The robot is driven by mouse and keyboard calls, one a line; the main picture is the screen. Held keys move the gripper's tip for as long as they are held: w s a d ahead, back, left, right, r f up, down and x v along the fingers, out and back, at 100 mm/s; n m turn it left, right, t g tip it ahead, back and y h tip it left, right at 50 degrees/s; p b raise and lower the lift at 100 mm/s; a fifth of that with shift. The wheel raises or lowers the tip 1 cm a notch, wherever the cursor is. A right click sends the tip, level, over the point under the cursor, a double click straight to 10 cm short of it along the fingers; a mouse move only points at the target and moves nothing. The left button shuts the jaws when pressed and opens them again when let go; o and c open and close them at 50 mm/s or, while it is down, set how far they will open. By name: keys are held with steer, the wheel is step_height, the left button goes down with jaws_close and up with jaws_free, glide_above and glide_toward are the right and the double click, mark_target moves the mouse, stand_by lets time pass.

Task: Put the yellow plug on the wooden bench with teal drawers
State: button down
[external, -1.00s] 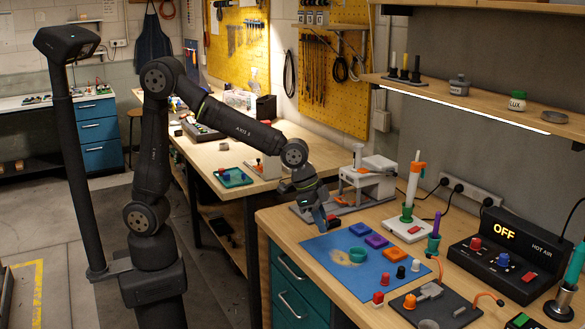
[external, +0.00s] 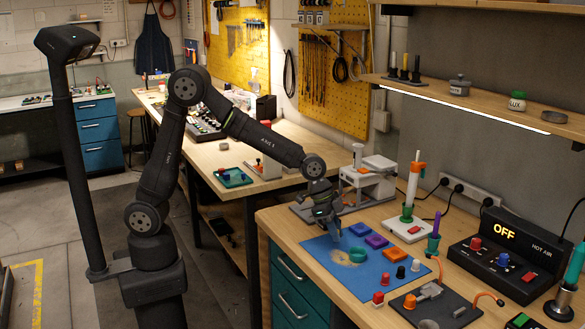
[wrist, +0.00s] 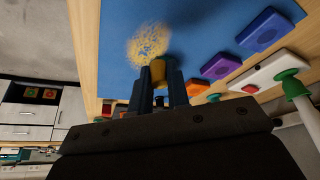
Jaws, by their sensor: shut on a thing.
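My gripper (external: 333,233) points down over the blue mat (external: 385,283), which lies on the wooden bench (external: 284,229) with teal drawers (external: 300,300). In the wrist view my gripper (wrist: 160,84) is shut on the yellow plug (wrist: 158,70), held between the fingertips. The plug shows above the mat, close to a worn yellowish patch (wrist: 148,42). How far it is above the mat is hard to tell. In the external view the plug cannot be made out at the fingers.
Blue (external: 358,229) and purple (external: 376,240) square pieces and a teal ring (external: 364,255) stand right of my gripper. Several small plugs sit farther right. A white-and-orange device (external: 367,180) is behind.

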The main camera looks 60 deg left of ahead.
steer(key=shift+f, duration=2)
steer(key=shift+f, duration=0.1)
steer(key=c, duration=1.4)
jaws_free()
steer(key=shift+a+r, duration=0.1)
steer(key=shift+r, duration=0.3)
steer(key=v, duration=1)
steer(key=shift+o, duration=0.6)
steer(key=shift+s+a+r, duration=0.15)
steer(key=shift+a+r, duration=0.15)
steer(key=shift+r, duration=0.3)
